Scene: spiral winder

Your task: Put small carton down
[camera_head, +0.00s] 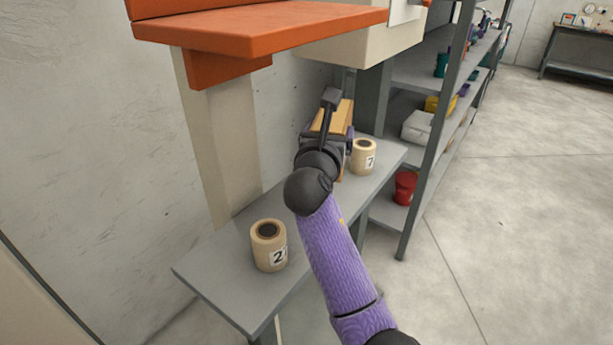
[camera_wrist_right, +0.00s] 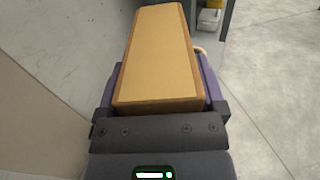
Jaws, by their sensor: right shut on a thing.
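The small carton (camera_wrist_right: 160,60) is a tan box with brown edges and fills the middle of the right wrist view. In the head view it shows partly (camera_head: 336,117) behind my right wrist, at the far end of the grey bench. My right gripper (camera_head: 330,128) is shut on the carton. The grey bench top (camera_head: 215,268) lies below my right arm. I cannot tell whether the carton touches the bench, as my wrist hides its underside. My left gripper is not in view.
A roll marked 7 (camera_head: 363,156) stands on the bench just right of the carton. A roll marked 2 (camera_head: 268,245) stands near the front end. An orange ledge (camera_head: 260,28) overhangs the wall side. Grey shelving (camera_head: 432,130) stands to the right.

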